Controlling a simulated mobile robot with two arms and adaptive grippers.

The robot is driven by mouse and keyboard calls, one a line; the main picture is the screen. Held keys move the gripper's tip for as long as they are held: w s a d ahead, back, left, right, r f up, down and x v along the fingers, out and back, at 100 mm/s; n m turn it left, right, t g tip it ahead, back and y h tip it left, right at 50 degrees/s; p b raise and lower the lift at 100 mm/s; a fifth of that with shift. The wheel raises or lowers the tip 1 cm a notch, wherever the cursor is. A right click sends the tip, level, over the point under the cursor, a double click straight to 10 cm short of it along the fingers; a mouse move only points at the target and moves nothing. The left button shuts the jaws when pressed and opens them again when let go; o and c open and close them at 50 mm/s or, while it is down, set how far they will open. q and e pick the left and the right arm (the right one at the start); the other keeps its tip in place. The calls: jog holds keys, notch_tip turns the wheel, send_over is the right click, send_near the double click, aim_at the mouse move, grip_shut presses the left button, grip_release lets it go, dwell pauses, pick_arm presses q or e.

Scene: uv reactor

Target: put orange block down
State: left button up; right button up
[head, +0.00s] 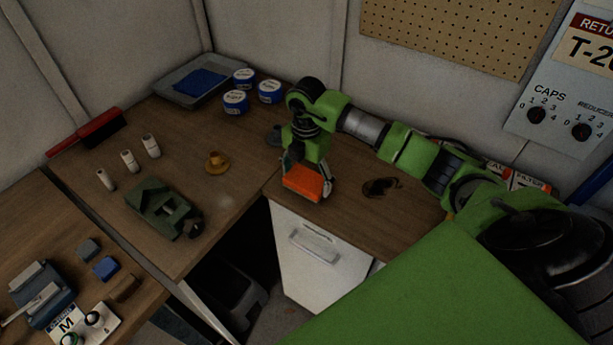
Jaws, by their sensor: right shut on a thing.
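The orange block (303,183) is in the head view near the middle, at the front edge of the wooden bench above the white drawer unit. My right gripper (308,177) is shut on it from above, with a finger showing at its right side. I cannot tell whether the block's underside touches the bench top. My left gripper is not in view.
A yellow-brown cup (215,163) and a green device (164,209) stand left on the bench (225,205). A dark patch or object (381,187) lies right of the block. Blue-white tins (235,102) and a grey tray (172,91) are at the back.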

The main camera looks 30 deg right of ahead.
aim_at(306, 178)
jog(key=shift+f, duration=0.2)
jog(key=o, duration=1)
jog(key=shift+r, duration=0.1)
jog(key=shift+r, duration=0.2)
jog(key=shift+w+r, duration=0.1)
jog(key=shift+r, duration=0.25)
jog(key=shift+r+b, duration=1.55)
jog(key=shift+r, duration=4)
